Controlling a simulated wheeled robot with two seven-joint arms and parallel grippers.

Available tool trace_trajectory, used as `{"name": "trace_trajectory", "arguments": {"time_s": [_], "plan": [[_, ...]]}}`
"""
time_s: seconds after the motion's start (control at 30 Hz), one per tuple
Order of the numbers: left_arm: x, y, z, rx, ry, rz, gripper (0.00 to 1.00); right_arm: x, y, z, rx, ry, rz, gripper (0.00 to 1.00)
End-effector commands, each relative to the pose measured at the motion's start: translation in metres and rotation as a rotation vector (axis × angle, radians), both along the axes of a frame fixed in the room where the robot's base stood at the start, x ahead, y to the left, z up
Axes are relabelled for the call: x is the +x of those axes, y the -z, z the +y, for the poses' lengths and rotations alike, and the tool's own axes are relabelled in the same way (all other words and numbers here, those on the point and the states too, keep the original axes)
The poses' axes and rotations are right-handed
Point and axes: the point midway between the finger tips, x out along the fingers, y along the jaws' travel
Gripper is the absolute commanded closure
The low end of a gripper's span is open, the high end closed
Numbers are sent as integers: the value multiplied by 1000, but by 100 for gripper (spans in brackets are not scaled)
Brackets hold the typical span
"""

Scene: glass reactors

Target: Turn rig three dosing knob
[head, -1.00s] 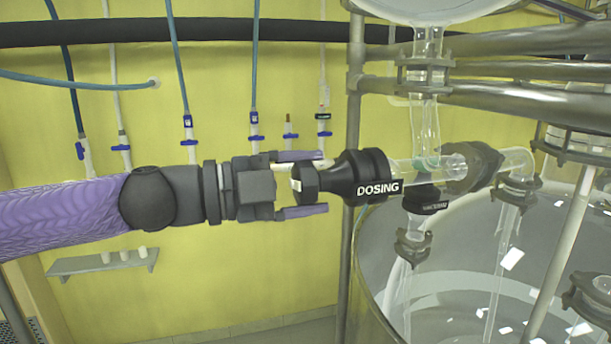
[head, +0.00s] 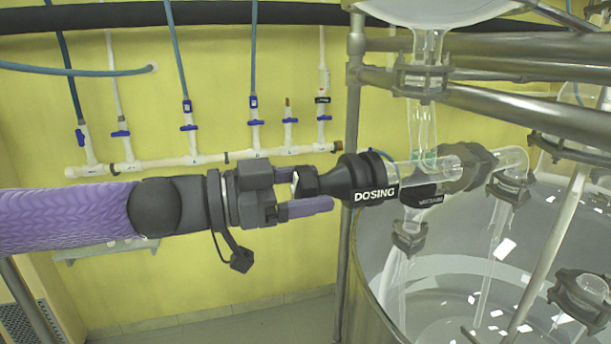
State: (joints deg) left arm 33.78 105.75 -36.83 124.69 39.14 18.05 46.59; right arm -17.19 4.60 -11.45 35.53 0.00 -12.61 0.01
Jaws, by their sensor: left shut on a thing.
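The black dosing knob (head: 308,182) sits at the left end of a horizontal glass valve, beside a black collar with a white "DOSING" label (head: 374,194). My left gripper (head: 310,190) reaches in from the left and is shut on the knob. One purple finger shows below and in front of the knob; the other finger is mostly hidden behind it. My right gripper is not in view.
A glass vessel with a metal rim (head: 372,270) stands below the valve at right. Metal rails (head: 520,97) and an upright post (head: 354,90) surround the glassware. White piping with blue valves (head: 190,160) runs along the yellow wall behind.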

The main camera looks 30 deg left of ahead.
Motion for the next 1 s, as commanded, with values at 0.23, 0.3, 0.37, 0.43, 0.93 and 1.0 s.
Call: {"name": "trace_trajectory", "arguments": {"time_s": [0.23, 0.3, 0.37, 0.43, 0.93, 1.0], "plan": [[-1, -1, -1, -151, 1, 133, 86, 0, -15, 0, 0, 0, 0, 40], [-1, -1, -1, -187, 1, 163, 86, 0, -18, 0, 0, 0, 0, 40], [-1, -1, -1, -215, 1, 187, 86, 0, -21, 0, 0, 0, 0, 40], [-1, 0, -1, -242, 1, 212, 86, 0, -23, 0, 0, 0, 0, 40], [-1, 3, -2, -331, 1, 289, 86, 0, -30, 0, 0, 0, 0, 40], [-1, 3, -2, -332, 1, 290, 86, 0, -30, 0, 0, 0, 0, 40]]}}
